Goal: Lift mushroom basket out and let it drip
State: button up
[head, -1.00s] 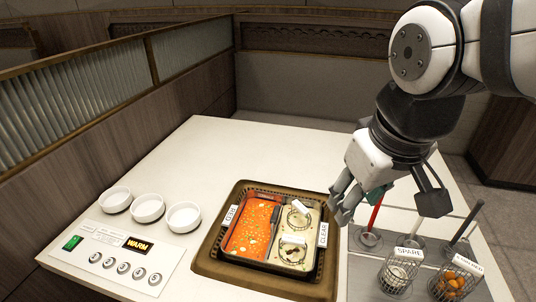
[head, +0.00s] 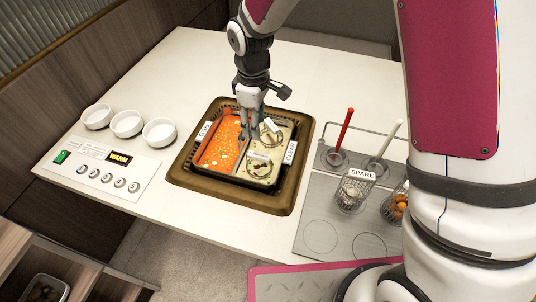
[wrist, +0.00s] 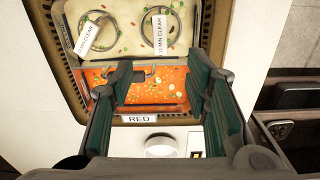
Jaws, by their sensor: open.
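The pot (head: 223,185) is sunk in the counter, with red broth (head: 216,150) on the left and pale broth on the right. Two wire-ringed baskets sit in the pale side: a far one (head: 277,138) and a near one (head: 259,172). Both have white tags; I cannot tell which is the mushroom basket. The rings also show at the top of the wrist view, far one (wrist: 97,14) and near one (wrist: 176,30). My gripper (head: 250,134) points down over the divider, left of the far basket. In the wrist view my gripper (wrist: 160,82) is open and empty.
A steel drip station (head: 317,205) on the right holds a spare basket (head: 350,194), another basket with orange-brown food (head: 397,207), and red and white-handled ladles. Several white bowls (head: 126,123) and a button panel (head: 105,170) stand left. The far counter is clear.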

aim_at(259, 155)
notch_tip(259, 155, down, 10)
jog(key=shift+w+a+f+p, duration=0.1)
jog(key=shift+a+f+p, duration=0.05)
jog(key=shift+p, duration=0.2)
jog(key=shift+d+f+p, duration=0.15)
jog(key=shift+f+p, duration=0.1)
jog(key=shift+f, duration=1.1)
jog(key=shift+d+f+p, duration=0.15)
jog(key=shift+f+p, duration=0.05)
jog(key=shift+f, duration=1.1)
grip_shut()
